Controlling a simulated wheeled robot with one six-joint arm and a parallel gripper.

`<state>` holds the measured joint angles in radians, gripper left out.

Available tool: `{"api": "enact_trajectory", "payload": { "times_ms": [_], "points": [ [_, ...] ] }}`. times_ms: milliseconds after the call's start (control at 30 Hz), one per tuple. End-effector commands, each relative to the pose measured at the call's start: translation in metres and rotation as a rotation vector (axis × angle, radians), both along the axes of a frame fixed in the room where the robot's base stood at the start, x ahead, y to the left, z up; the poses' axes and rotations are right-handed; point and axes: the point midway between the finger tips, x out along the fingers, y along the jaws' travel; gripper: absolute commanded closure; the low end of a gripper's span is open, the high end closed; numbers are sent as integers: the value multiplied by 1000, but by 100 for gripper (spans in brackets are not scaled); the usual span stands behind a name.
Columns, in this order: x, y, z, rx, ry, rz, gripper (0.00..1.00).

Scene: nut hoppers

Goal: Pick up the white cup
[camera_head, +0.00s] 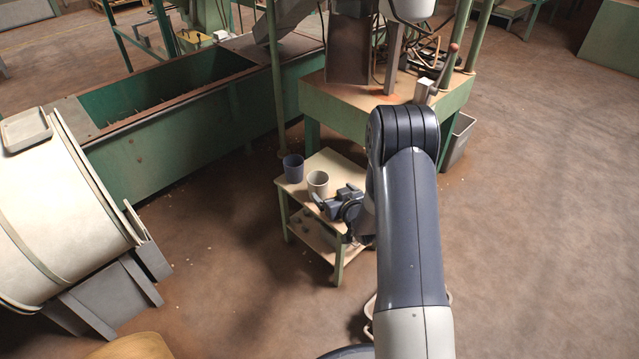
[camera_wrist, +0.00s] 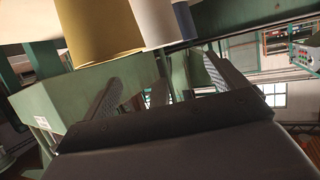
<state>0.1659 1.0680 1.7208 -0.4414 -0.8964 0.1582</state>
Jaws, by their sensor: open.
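The white cup (camera_head: 318,185) stands upright on the small table (camera_head: 327,162), at its middle. A dark blue cup (camera_head: 293,169) stands behind it to the left. My gripper (camera_head: 333,203) is open and low over the table, just right of and nearer than the white cup. In the wrist view my gripper's two fingers (camera_wrist: 163,70) are apart with nothing between them. The white cup (camera_wrist: 156,22) is partly cut off at the top, beyond the fingers. The blue cup (camera_wrist: 185,22) peeks out beside it. A yellow-brown rounded thing (camera_wrist: 95,32) is left of it; I cannot tell what it is.
A green workbench (camera_head: 345,112) with machinery stands directly behind the small table. A long green hopper trough (camera_head: 190,125) lies to the back left. A large cream drum (camera_head: 60,215) stands at the left. A grey bin (camera_head: 458,140) stands right of the bench. Floor at right is open.

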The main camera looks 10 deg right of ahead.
Motion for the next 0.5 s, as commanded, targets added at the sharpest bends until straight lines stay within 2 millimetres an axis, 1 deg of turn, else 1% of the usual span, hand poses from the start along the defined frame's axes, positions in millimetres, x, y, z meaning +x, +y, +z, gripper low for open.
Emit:
{"api": "enact_trajectory", "payload": {
  "times_ms": [100,233,300,500],
  "points": [
    [17,4,-8,-1,-2,3,8],
    [34,8,-14,0,-1,1,8],
    [40,9,-16,0,-1,0,8],
    [51,12,-20,-1,0,0,8]
  ]
}}
